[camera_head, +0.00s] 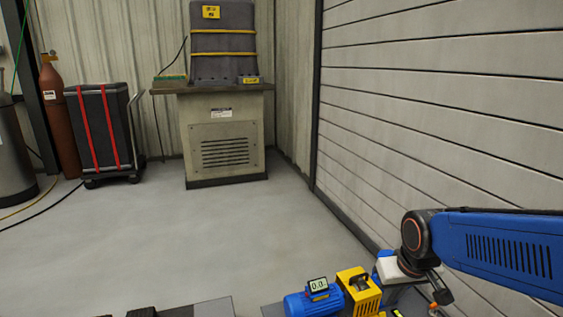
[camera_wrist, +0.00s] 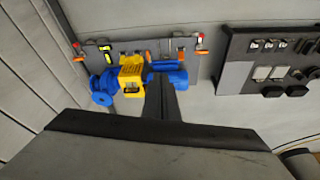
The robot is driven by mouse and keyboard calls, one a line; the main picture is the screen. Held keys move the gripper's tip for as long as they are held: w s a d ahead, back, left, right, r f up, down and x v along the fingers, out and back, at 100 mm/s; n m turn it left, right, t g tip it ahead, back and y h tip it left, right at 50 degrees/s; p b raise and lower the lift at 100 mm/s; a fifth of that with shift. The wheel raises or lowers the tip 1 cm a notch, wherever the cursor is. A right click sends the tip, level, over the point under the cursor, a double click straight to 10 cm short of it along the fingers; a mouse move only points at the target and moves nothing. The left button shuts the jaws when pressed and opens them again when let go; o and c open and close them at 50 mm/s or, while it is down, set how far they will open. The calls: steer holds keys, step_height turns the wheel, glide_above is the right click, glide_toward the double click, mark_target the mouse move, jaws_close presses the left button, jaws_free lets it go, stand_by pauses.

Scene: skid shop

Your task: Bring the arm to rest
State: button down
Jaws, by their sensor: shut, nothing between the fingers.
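My arm (camera_head: 500,250) reaches in from the right edge in the head view, its blue link ending at a dark round joint with a pale wrist part below. In the head view the gripper's fingertips cannot be made out.
A blue motor (camera_head: 312,303) with a small display and a yellow guard (camera_head: 358,292) sit close to my wrist. A dark board of parts (camera_wrist: 270,65) lies beside the skid. The slatted wall (camera_head: 440,110) is close on the right. The floor (camera_head: 180,240) is clear towards the cabinet (camera_head: 226,175).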

steer(key=s+d+r, duration=0.1)
steer(key=s+r, duration=0.1)
steer(key=s, duration=0.4)
steer(key=s+d+r+m+t, duration=0.1)
steer(key=s+r, duration=0.2)
steer(key=s, duration=0.3)
steer(key=shift+s+d, duration=0.25)
steer(key=shift+d, duration=0.1)
steer(key=shift+r, duration=0.1)
